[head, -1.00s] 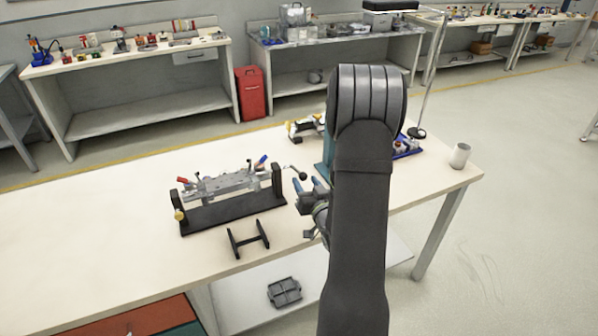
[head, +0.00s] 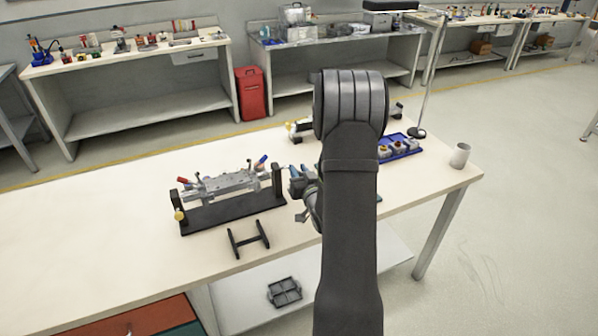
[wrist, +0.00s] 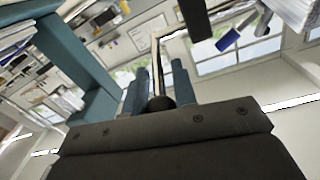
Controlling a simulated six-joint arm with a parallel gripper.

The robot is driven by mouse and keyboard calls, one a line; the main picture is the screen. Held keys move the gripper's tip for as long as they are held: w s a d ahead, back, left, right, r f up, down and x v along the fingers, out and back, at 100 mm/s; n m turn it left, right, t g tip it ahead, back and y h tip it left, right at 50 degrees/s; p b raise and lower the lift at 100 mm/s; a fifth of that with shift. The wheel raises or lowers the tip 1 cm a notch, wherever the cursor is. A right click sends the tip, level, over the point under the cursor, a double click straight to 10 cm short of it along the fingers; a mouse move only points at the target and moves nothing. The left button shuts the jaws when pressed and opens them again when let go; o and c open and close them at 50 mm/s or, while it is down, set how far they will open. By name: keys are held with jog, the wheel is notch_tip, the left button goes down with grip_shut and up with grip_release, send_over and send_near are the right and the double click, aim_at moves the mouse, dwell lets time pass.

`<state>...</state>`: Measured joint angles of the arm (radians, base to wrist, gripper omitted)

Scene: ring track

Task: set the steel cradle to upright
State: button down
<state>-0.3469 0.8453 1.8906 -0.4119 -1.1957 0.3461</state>
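The steel cradle (head: 225,182) hangs between two black end posts on a black base (head: 232,211). It carries grey clamps, a red-tipped lever and a blue-tipped lever (head: 262,159). Its exact tilt is hard to tell. A yellow knob (head: 179,214) is on the left post. My gripper (head: 298,171) is just right of the right post. In the wrist view, the black ball knob (wrist: 161,103) of the crank lies between my two blue fingers (wrist: 159,85), and the crank rod (wrist: 155,62) runs up towards the post. Whether the fingers press on the knob is unclear.
A black H-shaped stand (head: 248,239) lies on the table in front of the base. My arm hides part of the table. The left of the table is clear.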

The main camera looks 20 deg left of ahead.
jog(key=shift+s+d+f+t+y, duration=0.1)
jog(key=shift+d+f+t+y, duration=0.05)
jog(key=shift+f+t+y, duration=0.6)
jog(key=shift+r, duration=0.1)
jog(key=c, duration=1.2)
grip_release()
jog(key=shift+s+d, duration=0.1)
jog(key=r+v, duration=0.2)
jog(key=v, duration=1.2)
jog(key=shift+s+d, duration=0.25)
jog(key=shift+s, duration=0.15)
